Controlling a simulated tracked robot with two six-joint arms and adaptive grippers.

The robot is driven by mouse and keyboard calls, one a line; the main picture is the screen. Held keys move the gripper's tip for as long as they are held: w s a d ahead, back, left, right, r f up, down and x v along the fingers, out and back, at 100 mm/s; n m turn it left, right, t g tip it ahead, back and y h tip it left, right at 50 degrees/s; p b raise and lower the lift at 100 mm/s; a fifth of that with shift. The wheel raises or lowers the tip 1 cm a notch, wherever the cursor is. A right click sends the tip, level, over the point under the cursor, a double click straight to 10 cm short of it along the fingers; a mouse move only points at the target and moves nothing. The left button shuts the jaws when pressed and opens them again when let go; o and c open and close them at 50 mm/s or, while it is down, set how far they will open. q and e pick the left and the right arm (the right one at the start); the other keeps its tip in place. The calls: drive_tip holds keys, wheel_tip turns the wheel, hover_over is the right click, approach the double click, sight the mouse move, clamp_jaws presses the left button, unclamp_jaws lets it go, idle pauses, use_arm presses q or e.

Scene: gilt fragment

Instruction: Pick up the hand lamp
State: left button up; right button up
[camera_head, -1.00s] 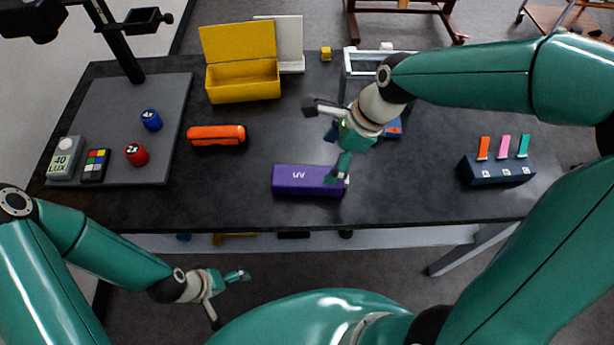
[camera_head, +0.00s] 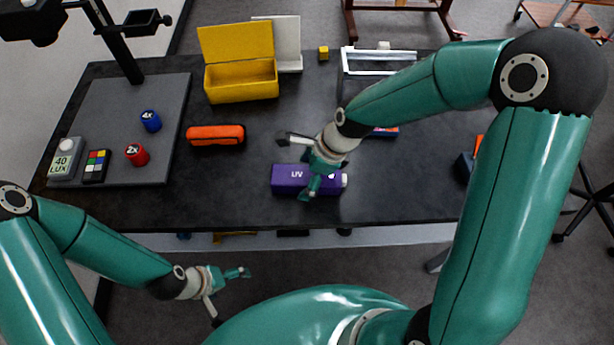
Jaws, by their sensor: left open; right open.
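A purple box-shaped lamp marked UV (camera_head: 286,184) lies on the dark table near its front edge, with a white knob at its right end. An orange, rounded bar-shaped thing (camera_head: 216,135) lies further back and left; I cannot tell which of the two is the hand lamp. My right gripper (camera_head: 296,165) is open and empty over the purple lamp, one finger in front of its middle and the other behind it. Contact cannot be told. My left gripper (camera_head: 231,297) is open and empty, low in front of the table.
A grey board (camera_head: 106,118) at the left holds a blue magnifier pot (camera_head: 150,121), a red one (camera_head: 137,155), a colour chart (camera_head: 96,166) and a lux meter (camera_head: 64,160). An open yellow box (camera_head: 241,82) stands behind. A dark block (camera_head: 464,167) is partly hidden by my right arm.

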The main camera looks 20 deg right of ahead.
drive_tip(key=c, duration=1.5)
drive_tip(key=shift+r, duration=0.15)
